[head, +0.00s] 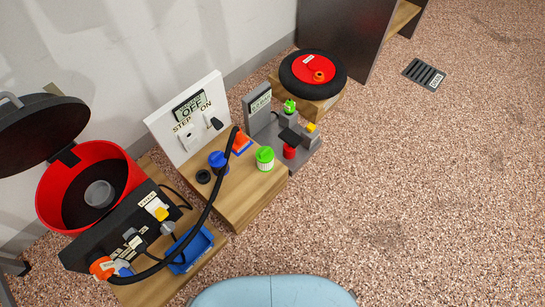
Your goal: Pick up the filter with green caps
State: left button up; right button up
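A small white, ribbed container with a green cap (265,158) stands upright on the wooden block (240,192), near its right edge. It looks like the filter with green caps, though only its top cap shows and its underside is hidden. Another green-topped piece (289,106) sits farther back by the grey device (258,109); it is too small to tell its exact form. Neither of my grippers is in the head view.
A blue-capped piece (218,161), a dark ring (203,176) and an orange-and-blue piece (241,144) stand near the green-capped one. A black hose (213,190) arches close by.

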aim_at(265, 155)
jog(key=l+u, duration=0.25)
jog(key=u, duration=0.15)
jog(key=i+l+u, duration=0.1)
jog(key=l+u, duration=0.2)
jog(key=u, duration=0.15)
